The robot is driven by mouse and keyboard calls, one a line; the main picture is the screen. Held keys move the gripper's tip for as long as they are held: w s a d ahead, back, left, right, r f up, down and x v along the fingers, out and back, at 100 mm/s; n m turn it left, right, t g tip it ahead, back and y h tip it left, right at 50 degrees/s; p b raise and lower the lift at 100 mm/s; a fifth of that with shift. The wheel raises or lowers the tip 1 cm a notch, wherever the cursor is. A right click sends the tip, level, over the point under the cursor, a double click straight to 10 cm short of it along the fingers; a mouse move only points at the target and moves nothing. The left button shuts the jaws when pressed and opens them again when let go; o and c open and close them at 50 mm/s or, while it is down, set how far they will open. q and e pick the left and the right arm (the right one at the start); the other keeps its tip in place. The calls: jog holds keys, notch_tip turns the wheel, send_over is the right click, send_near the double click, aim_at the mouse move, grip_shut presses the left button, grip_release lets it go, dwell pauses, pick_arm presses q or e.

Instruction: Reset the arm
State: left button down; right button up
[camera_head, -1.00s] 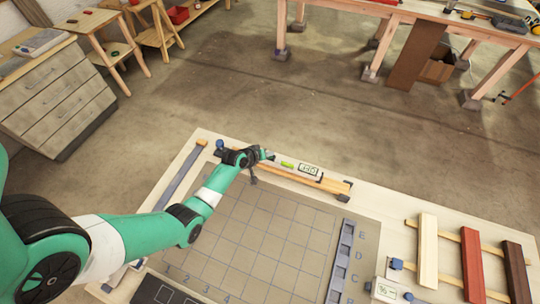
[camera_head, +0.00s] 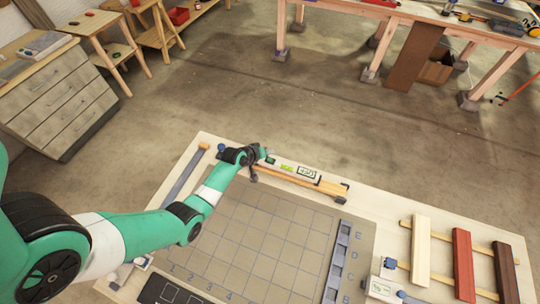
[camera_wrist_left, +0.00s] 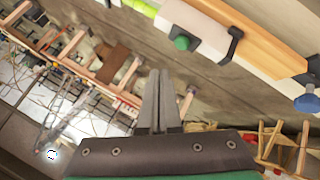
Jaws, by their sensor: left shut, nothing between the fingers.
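My left arm comes in from the left in the head view, green and white. Its gripper (camera_head: 265,158) is over the far edge of the pale work board (camera_head: 408,215), near a spirit level with a green vial (camera_head: 290,167). In the left wrist view the two grey fingers (camera_wrist_left: 160,88) lie together, shut and empty. The level (camera_wrist_left: 195,30) and a wooden strip (camera_wrist_left: 275,55) show above and to the right of the fingers, apart from them. My right gripper is in neither view.
A gridded mat (camera_head: 255,232) covers the board's middle and looks clear. Pale, red and dark brown laths (camera_head: 462,265) lie across rails at the right. A slotted grey strip (camera_head: 338,262) borders the mat. A drawer cabinet (camera_head: 60,105) and a workbench (camera_head: 450,25) stand beyond.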

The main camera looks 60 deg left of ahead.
pick_arm(q)
notch_tip(320, 180, up, 3)
jog(key=shift+f+p, duration=0.2)
jog(key=shift+p, duration=0.6)
